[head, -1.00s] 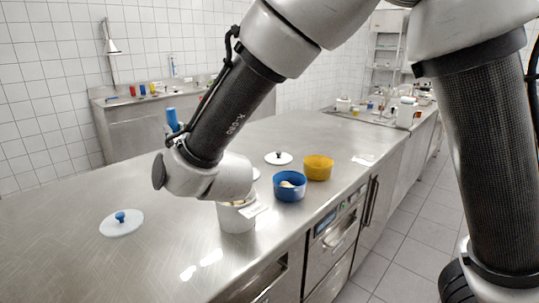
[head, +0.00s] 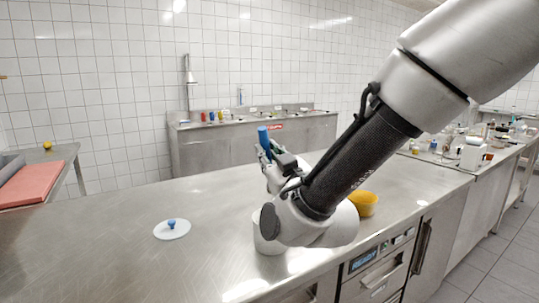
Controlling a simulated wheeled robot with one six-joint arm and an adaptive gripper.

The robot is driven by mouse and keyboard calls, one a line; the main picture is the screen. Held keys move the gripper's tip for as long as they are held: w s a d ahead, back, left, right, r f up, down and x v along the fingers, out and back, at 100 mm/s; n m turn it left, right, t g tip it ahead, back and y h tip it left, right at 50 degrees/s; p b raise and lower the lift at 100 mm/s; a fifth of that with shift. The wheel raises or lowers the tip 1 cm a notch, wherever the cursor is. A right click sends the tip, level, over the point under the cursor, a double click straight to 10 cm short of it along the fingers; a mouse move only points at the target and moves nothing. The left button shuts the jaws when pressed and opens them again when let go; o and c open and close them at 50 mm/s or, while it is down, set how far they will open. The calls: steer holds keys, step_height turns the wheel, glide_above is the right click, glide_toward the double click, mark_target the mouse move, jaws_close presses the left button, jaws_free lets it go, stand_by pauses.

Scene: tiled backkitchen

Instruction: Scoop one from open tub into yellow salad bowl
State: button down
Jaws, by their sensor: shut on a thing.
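My gripper (head: 272,160) is shut on an upright blue handle (head: 264,138), above the counter. The handle looks like that of a scoop; its lower end is hidden behind my wrist.
A round white lid with a blue knob (head: 172,228) lies on the steel counter (head: 110,255) at the left. A side table with a red board (head: 38,184) stands farther left. A sink bench (head: 225,150) stands behind.

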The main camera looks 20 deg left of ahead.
step_height(320, 180, down, 11)
steer(key=shift+f, duration=0.15)
stand_by(0.5)
steer(key=shift+f, duration=1)
stand_by(1.6)
steer(key=shift+r, duration=0.1)
step_height(320, 180, up, 12)
steer(key=shift+r, duration=0.25)
stand_by(0.5)
stand_by(0.5)
